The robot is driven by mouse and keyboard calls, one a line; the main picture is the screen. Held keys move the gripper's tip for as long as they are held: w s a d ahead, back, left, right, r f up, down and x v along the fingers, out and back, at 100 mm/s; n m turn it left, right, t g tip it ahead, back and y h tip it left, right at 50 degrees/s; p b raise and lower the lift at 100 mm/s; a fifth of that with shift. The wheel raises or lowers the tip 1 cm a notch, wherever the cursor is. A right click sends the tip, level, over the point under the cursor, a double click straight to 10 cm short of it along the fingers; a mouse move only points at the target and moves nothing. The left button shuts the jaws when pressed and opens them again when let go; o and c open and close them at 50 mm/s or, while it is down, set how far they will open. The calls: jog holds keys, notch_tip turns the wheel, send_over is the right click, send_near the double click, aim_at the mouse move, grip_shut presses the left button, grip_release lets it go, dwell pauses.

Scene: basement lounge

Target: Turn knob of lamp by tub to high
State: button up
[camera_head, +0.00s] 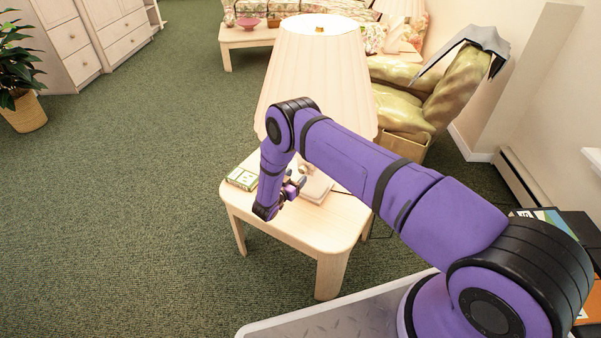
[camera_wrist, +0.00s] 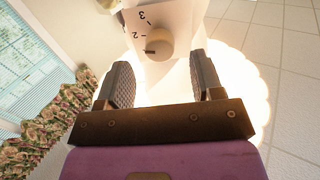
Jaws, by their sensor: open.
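A lamp with a large pleated cream shade (camera_head: 318,70) stands on a light wood side table (camera_head: 330,240). My arm hides much of its lower part; its pale base (camera_head: 318,187) shows just right of my gripper (camera_head: 292,187). In the wrist view, a round beige knob (camera_wrist: 159,43) sits on a white dial face (camera_wrist: 181,17) marked 2 and 3. A dark mark lies at the knob's left edge, below the 2; I cannot tell if it is the pointer. My gripper is open and empty, with the knob beyond and between its fingertips, apparently apart from them.
A green and white box (camera_head: 243,178) lies on the table's left corner. A green armchair (camera_head: 440,95) with a grey thing draped over it stands behind right. A second lamp (camera_head: 398,14) is at the back. The carpet at left is clear up to a potted plant (camera_head: 20,70).

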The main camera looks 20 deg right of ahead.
aim_at(301, 171)
jog(key=shift+x, duration=1.75)
jog(key=c, duration=0.9)
jog(key=shift+c, duration=0.2)
jog(key=shift+m, duration=0.3)
jog(key=m, duration=0.4)
jog(key=shift+m, duration=0.3)
jog(key=shift+s+m+y, duration=0.1)
jog(key=shift+m+y, duration=0.2)
jog(key=shift+m, duration=1.9)
